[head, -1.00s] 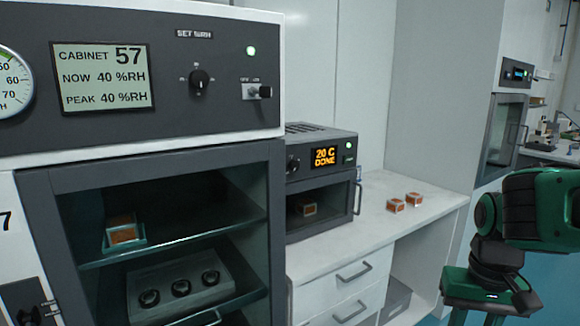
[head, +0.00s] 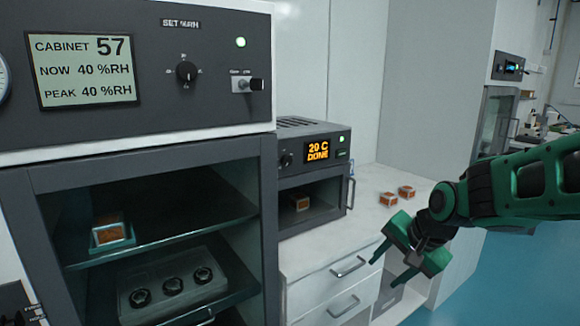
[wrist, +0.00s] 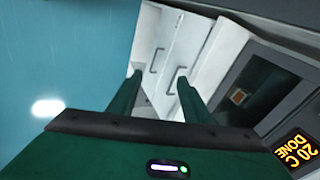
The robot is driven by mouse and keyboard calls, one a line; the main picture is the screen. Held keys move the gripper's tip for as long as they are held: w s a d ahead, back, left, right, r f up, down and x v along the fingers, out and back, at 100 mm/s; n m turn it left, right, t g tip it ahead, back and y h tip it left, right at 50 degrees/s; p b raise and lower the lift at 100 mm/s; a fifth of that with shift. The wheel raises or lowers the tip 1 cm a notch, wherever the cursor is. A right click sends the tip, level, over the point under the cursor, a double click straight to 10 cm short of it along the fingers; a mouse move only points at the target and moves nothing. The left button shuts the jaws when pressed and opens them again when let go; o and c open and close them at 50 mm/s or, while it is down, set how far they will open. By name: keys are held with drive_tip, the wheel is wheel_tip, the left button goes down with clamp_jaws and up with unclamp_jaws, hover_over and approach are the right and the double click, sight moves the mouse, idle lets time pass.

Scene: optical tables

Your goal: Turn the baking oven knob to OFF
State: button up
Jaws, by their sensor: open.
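The baking oven (head: 314,180) is a small dark unit on the white counter, with an orange display reading 20 C DONE and a lit green lamp. Its black knob (head: 286,160) is on the left of the front panel; its pointer is too small to read. A small orange-and-white block (head: 301,203) shows inside. My green gripper (head: 390,268) is open and empty, in front of the counter, right of and below the oven, apart from it. In the wrist view, the open fingers (wrist: 157,88) point toward white drawers, with the oven (wrist: 262,98) at the right; the knob is not visible there.
Two orange-and-white blocks (head: 397,194) lie on the counter (head: 365,222) right of the oven. The large humidity cabinet 57 (head: 150,130) stands close on the oven's left. Drawers (head: 340,285) with handles are below. Blue floor (head: 480,285) is free at the right.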

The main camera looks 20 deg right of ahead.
drive_tip(key=w+a+r+m+t+y, duration=0.1)
drive_tip(key=w+a+r+m+t, duration=0.25)
drive_tip(key=w, duration=0.45)
drive_tip(key=m+t+y, duration=0.4)
drive_tip(key=m+t, duration=0.4)
drive_tip(key=m, duration=0.7)
approach(288, 162)
drive_tip(key=x, duration=0.8)
drive_tip(key=shift+w+r, duration=0.1)
drive_tip(key=shift+w, duration=0.15)
drive_tip(key=c, duration=1.1)
